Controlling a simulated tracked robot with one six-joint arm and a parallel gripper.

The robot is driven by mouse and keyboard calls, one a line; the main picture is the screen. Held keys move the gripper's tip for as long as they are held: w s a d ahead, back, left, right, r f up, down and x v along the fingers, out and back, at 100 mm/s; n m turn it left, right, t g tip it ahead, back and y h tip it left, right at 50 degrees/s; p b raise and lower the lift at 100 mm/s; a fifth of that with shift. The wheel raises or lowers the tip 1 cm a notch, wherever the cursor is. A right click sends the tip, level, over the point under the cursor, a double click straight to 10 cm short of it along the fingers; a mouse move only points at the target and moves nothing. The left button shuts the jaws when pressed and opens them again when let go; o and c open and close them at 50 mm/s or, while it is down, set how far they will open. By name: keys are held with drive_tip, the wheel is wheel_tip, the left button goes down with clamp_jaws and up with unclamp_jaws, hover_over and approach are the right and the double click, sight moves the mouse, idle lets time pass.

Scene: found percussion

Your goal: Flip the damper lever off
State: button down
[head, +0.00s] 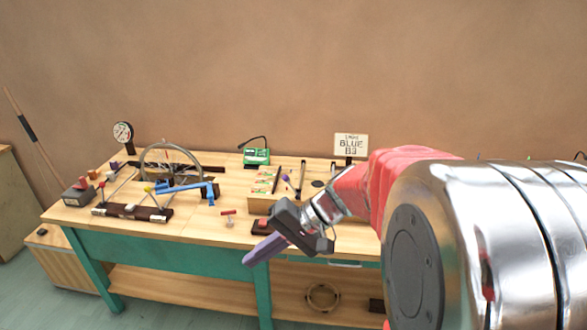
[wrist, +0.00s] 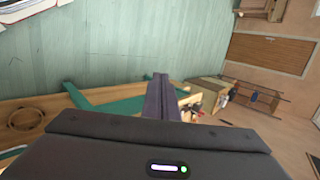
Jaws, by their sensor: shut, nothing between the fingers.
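My gripper (head: 252,258) is shut and empty, its long dark fingers pointing down and left in front of the bench's front edge. In the wrist view the closed fingers (wrist: 160,98) point away over the green floor. A small stand with a red top piece (head: 228,213) is on the bench near the front edge, up and left of the fingertips, apart from them. A blue arm-like piece (head: 185,187) lies by a wheel further left. I cannot tell for sure which part is the damper lever. The wrist view shows no lever clearly.
The wooden bench top (head: 215,233) has green legs. A spoked wheel (head: 170,146), a dial gauge (head: 123,132), a green box (head: 257,156) and a "BLUE B3" sign (head: 351,144) stand on it. A dark red block (head: 260,227) sits close behind my gripper.

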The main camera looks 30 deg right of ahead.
drive_tip(key=w+d+f+m+t, duration=0.1)
drive_tip(key=w+d+m+t, duration=0.2)
drive_tip(key=d, duration=0.4)
drive_tip(key=w+d+f+m+t+y, duration=0.1)
drive_tip(key=w+d+f+m+t, duration=0.15)
drive_tip(key=w+d, duration=0.35)
drive_tip(key=w+d+m+t, duration=0.2)
drive_tip(key=w+d+t, duration=0.15)
drive_tip(key=d, duration=0.45)
drive_tip(key=s+d+f+m+t+h, duration=0.1)
drive_tip(key=d+f+m+t+h, duration=0.1)
drive_tip(key=d, duration=0.6)
drive_tip(key=s+d+f+m+t+h, duration=0.2)
drive_tip(key=d+f+m+h, duration=0.1)
drive_tip(key=d, duration=0.5)
drive_tip(key=s+d+f+m+t+h, duration=0.2)
drive_tip(key=d+f+m+t+h, duration=0.1)
drive_tip(key=d, duration=0.6)
drive_tip(key=shift+s+f+h, duration=0.15)
drive_tip(key=shift+f+h, duration=0.75)
drive_tip(key=shift+h, duration=0.3)
drive_tip(key=w+a+r, duration=0.2)
drive_tip(key=w+r, duration=0.1)
drive_tip(key=w, duration=0.9)
drive_tip(key=shift+w+a, duration=0.15)
drive_tip(key=shift+w, duration=0.15)
